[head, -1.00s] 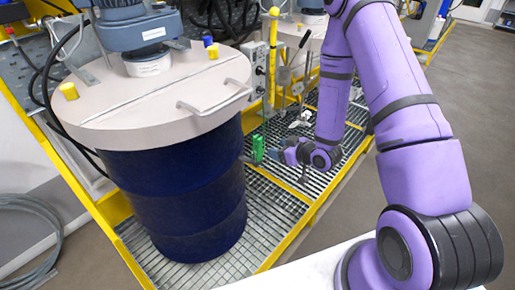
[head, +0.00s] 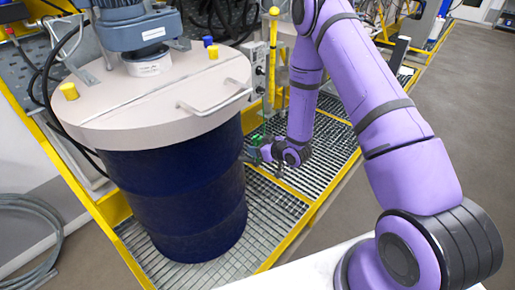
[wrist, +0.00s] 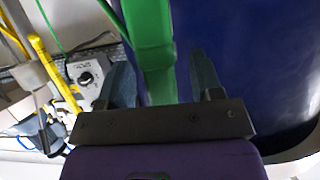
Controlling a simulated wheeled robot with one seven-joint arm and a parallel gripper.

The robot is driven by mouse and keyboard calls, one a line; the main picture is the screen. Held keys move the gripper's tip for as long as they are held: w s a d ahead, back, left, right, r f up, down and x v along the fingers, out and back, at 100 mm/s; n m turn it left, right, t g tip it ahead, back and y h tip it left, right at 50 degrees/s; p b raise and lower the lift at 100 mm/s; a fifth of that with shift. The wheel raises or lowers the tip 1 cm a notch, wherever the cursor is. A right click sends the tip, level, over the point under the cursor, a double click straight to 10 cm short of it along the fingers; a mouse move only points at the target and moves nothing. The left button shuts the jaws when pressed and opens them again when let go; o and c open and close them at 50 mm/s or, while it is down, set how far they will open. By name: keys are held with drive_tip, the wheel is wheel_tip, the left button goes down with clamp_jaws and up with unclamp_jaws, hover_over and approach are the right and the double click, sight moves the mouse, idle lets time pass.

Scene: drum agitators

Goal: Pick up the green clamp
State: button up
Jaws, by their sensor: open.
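The green clamp (wrist: 150,38) fills the upper middle of the wrist view, and its lower bar reaches down between the two fingers of my gripper (wrist: 160,68). The fingers are open, with a gap on each side of the bar, the left one narrower. In the head view only a small part of the green clamp (head: 257,139) shows beside the blue drum, at the tips of my gripper (head: 250,153).
The blue drum (head: 175,200) with its beige lid (head: 165,95) stands close left of my gripper in the head view. A grey control box with a black knob (wrist: 90,78) and a yellow post (wrist: 52,70) are nearby. The grating (head: 275,207) in front is clear.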

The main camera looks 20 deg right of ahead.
drive_tip(key=shift+w+a+f, duration=0.1)
drive_tip(key=shift+w+a, duration=0.05)
drive_tip(key=shift+w, duration=0.1)
drive_tip(key=c, duration=1)
